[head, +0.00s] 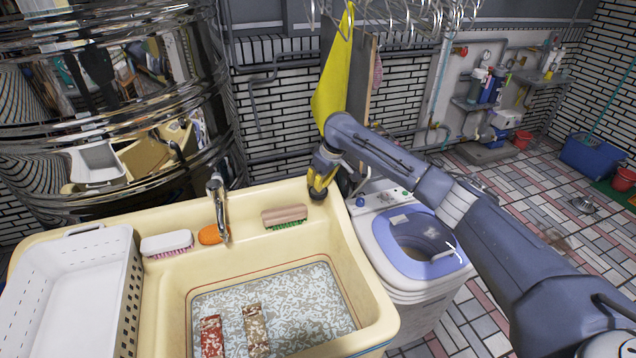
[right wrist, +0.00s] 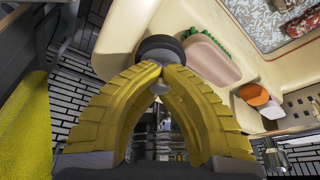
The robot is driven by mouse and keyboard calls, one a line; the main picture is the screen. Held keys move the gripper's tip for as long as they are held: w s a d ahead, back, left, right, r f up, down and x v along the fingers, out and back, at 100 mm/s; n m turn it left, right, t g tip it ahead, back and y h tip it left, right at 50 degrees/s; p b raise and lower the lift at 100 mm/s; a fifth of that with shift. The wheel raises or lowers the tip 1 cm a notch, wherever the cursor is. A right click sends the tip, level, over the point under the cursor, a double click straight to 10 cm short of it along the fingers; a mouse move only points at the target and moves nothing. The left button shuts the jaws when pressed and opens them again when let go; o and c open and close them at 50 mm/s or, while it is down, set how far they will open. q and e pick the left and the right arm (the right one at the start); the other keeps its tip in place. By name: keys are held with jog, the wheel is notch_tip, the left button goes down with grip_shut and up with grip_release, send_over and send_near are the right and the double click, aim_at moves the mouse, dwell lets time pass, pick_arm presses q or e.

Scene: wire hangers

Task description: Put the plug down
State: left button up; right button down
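My right gripper (head: 320,186) is above the back right corner of the cream sink (head: 372,300). In the right wrist view its yellow fingers (right wrist: 166,76) meet at the tips around a dark round plug (right wrist: 160,46) with a small metallic part. The plug appears just beyond the fingertips, over or close to the sink's rim; I cannot tell whether it touches the rim. In the head view the plug is hard to make out at the fingertips. My left gripper is not in view.
A pink brush (head: 284,214), an orange piece (head: 210,235) and a white brush (head: 167,243) lie on the sink's back ledge near the tap (head: 218,205). A white basket (head: 60,300) stands left. A washing machine (head: 385,245) stands right. A yellow cloth (head: 335,75) hangs behind.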

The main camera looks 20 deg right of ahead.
jog(key=c, duration=1.6)
grip_release()
jog(key=shift+r, duration=0.5)
jog(key=v, duration=1.1)
jog(key=shift+r, duration=0.3)
jog(key=shift+s, duration=0.1)
